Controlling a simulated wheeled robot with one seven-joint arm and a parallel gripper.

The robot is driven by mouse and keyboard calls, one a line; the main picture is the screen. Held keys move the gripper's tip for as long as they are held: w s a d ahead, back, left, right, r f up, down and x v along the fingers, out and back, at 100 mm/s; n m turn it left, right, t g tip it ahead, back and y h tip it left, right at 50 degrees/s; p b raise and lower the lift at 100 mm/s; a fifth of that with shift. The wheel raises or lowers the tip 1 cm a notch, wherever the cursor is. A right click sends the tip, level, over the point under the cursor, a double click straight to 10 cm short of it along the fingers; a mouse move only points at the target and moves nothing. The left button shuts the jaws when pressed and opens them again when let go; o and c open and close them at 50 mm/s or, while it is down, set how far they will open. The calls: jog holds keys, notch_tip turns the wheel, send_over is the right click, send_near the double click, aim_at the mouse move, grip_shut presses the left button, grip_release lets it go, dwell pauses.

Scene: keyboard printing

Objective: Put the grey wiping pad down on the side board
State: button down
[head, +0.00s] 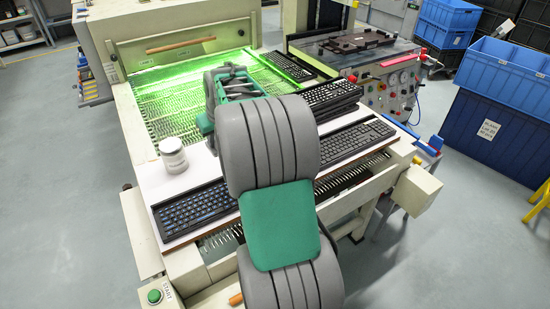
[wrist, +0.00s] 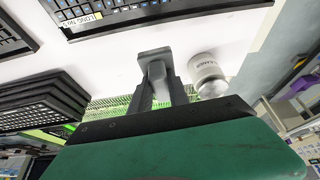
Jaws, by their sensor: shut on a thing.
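My gripper (head: 232,78) is over the far side of the white board (head: 196,172), partly hidden by my arm in the head view. In the wrist view my gripper (wrist: 158,88) is shut on the grey wiping pad (wrist: 155,56), which shows between the two dark fingers. The pad is in front of the white board (wrist: 130,62) in that view; I cannot tell whether it touches it. The pad cannot be made out clearly in the head view. A white jar (head: 172,152) stands on the board, just right of the pad in the wrist view (wrist: 207,72).
A keyboard (head: 195,208) lies on the board's near left part. Another keyboard (head: 352,143) and a stack of keyboards (head: 332,98) are at the right. A green-lit mesh bed (head: 170,105) lies behind. Bare board shows around the jar.

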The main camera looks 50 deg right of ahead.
jog(key=s+d+r+b, duration=0.1)
jog(key=s+d+b, duration=0.1)
jog(key=d, duration=1.3)
jog(key=shift+m, duration=0.4)
jog(key=w+a+f+p, duration=0.1)
jog(key=w+a+f, duration=0.1)
jog(key=w+f, duration=0.2)
jog(key=w+a+f+p, duration=0.1)
jog(key=w+a+f, duration=0.1)
jog(key=w+f, duration=0.2)
jog(key=w+a+f+p, duration=0.1)
jog(key=w+a+f, duration=0.1)
jog(key=w+f, duration=0.2)
jog(key=shift+w+a+p, duration=0.2)
jog(key=shift+w+p, duration=0.1)
jog(key=shift+w, duration=0.15)
jog(key=shift+f, duration=0.45)
jog(key=c, duration=1.3)
grip_release()
jog(key=shift+o, duration=0.2)
